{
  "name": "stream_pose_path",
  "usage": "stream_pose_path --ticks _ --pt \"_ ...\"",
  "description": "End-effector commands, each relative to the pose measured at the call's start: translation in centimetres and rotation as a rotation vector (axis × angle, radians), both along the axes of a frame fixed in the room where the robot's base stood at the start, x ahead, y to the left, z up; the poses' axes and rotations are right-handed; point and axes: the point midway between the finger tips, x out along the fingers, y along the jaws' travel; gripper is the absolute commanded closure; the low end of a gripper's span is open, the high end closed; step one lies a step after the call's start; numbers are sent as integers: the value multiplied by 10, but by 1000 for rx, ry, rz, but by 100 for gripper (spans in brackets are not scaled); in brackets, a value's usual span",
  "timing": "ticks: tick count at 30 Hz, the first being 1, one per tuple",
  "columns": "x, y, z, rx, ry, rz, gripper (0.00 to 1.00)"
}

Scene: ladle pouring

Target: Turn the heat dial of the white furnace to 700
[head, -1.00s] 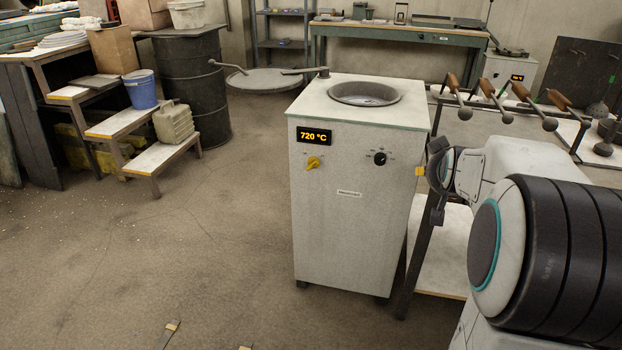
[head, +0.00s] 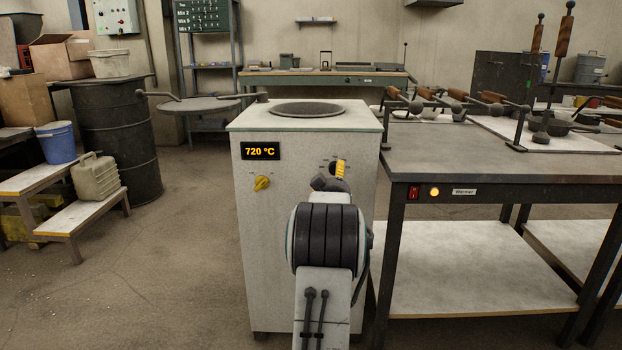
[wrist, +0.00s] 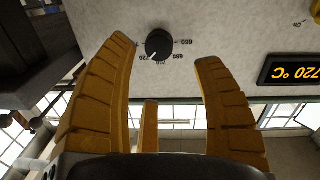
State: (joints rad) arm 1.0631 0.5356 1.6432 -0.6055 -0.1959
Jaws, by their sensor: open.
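The white furnace (head: 265,225) stands in the middle of the head view; its orange display (head: 261,151) reads 720 °C. In the wrist view the black round heat dial (wrist: 159,45) sits on the furnace front, with small printed numbers around it and a pale mark towards its lower left. My gripper (wrist: 168,50) is open, with one yellow finger on each side of the dial in the picture and nothing held. I cannot tell whether the fingers touch it. In the head view my gripper (head: 340,168) is at the upper right of the furnace front and largely hides the dial.
A yellow switch knob (head: 262,183) sits left of the dial, under the display. A dark-topped warmer table (head: 450,160) with ladles on a rack stands close on the right. A round lid (head: 199,104) is at the furnace's left. Floor at the left front is clear.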

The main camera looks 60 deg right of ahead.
Motion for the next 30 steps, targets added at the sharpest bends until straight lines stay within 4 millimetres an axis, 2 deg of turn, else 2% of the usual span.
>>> stream_pose_path --ticks 18,30 --pt "24 -46 -1 -3 -2 -2 38" --pt "33 -62 -1 -2 -1 -3 38"
